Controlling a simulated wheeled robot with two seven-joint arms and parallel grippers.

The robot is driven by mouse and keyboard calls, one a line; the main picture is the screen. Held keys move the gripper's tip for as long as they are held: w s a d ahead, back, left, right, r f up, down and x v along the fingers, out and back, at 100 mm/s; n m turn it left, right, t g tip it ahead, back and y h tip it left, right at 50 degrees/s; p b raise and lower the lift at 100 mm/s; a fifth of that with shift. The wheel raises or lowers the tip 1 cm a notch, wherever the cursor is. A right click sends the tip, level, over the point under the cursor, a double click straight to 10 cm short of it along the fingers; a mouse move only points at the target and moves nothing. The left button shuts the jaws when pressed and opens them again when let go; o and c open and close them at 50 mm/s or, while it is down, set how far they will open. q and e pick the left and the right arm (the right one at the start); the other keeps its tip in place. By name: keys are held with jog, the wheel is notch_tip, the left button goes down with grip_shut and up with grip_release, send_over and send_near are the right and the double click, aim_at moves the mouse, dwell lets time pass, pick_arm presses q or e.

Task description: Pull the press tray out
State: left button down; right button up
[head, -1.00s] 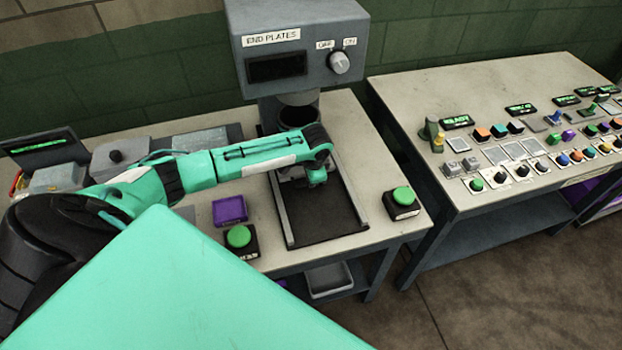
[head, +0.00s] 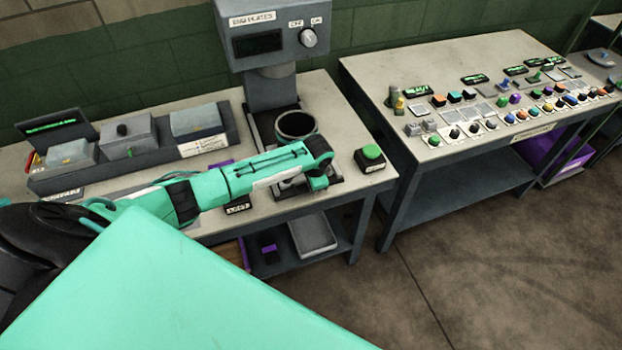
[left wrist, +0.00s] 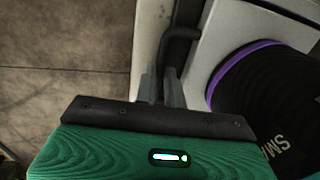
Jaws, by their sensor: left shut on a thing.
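The press (head: 268,45) stands at the back of the left bench with its label, dark screen and knob. A round open-topped pot (head: 297,124) stands in front of the press column, clear of the press head. My left gripper (head: 316,183) is over the bench's front part, and its arm hides most of the press tray. In the left wrist view its fingers (left wrist: 162,88) are shut on a dark bar-like handle (left wrist: 181,34) beside a pale grey plate, seemingly the tray (left wrist: 222,38). My right gripper is not visible.
A green button (head: 371,153) sits right of the tray. A console with lidded boxes (head: 130,138) fills the bench's left side. A second bench with many buttons (head: 500,105) stands right, beyond a gap. A grey bin (head: 312,235) is on the shelf below.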

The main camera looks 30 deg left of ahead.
pick_arm(q)
jog(key=shift+s+d+r, duration=0.1)
jog(key=shift+s+d, duration=0.05)
jog(key=shift+d, duration=0.15)
jog(key=shift+s+d, duration=0.3)
jog(key=c, duration=1.5)
grip_release()
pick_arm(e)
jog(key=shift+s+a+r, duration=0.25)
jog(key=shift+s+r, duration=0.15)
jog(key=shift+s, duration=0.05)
